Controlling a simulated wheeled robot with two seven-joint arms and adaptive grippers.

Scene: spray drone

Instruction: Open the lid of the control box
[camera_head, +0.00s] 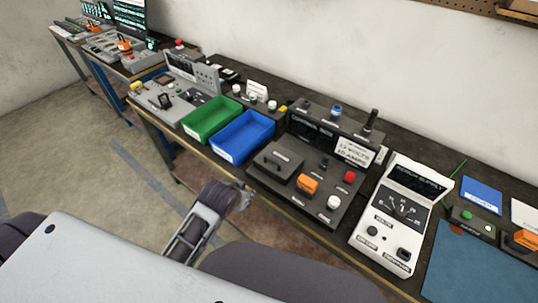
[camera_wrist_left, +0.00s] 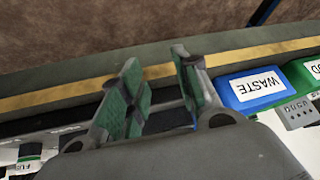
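The control box (camera_head: 325,190) is a dark grey unit on the workbench, with a raised back panel. Its lid (camera_head: 274,164) is a flat dark cover with a bar handle, at the left of its top, and looks closed. My left gripper (camera_head: 240,194) is low at the bench's front edge, left of and in front of the control box, apart from the lid. In the left wrist view my left gripper (camera_wrist_left: 160,88) shows two green-padded fingers spread apart with nothing between them. A dark surface, partly hidden, lies behind the fingers there. My right gripper is not in view.
An orange switch (camera_head: 308,185), a red button (camera_head: 349,177) and a white knob (camera_head: 334,202) are on the box. A blue bin (camera_head: 230,151) and a green bin (camera_head: 200,133) stand left. A white meter unit (camera_head: 383,240) stands close on the right.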

